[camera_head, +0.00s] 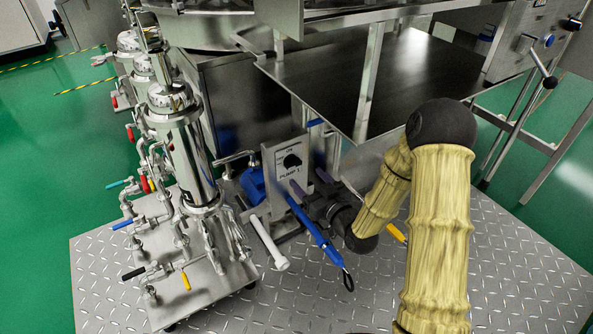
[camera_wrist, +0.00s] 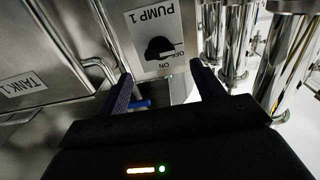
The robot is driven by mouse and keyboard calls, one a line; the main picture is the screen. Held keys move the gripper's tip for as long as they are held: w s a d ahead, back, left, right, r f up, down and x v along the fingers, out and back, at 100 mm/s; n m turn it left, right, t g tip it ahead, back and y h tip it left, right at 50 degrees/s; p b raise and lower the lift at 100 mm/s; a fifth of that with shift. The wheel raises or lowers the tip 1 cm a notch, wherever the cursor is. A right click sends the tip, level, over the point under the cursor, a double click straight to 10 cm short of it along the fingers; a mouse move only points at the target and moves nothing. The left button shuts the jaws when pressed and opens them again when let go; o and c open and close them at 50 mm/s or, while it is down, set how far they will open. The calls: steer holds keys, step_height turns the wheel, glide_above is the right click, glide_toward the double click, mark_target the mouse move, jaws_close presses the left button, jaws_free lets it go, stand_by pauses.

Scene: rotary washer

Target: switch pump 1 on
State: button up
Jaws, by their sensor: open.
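The pump 1 switch panel (camera_head: 285,182) is a pale upright plate with a black rotary knob (camera_head: 291,161) above the lettering PUMP 1. In the wrist view the panel (camera_wrist: 137,28) appears upside down. My gripper (camera_head: 309,183) is just in front of the panel, right of and below the knob in the head view. In the wrist view my gripper (camera_wrist: 161,72) has its two purple-grey fingers spread apart and empty, with the knob framed between them but not touched.
Metal piping with coloured handles (camera_head: 160,220) stands at the left. A dark steel tabletop (camera_head: 390,75) overhangs behind. The patterned metal floor plate (camera_head: 530,270) is clear at the right.

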mark_target(296, 165)
steer(key=b+x, duration=0.2)
steer(key=x, duration=0.3)
steer(key=shift+w+a+f, duration=0.1)
steer(key=shift+w+a, duration=0.45)
steer(key=shift+w, duration=0.2)
steer(key=c, duration=1)
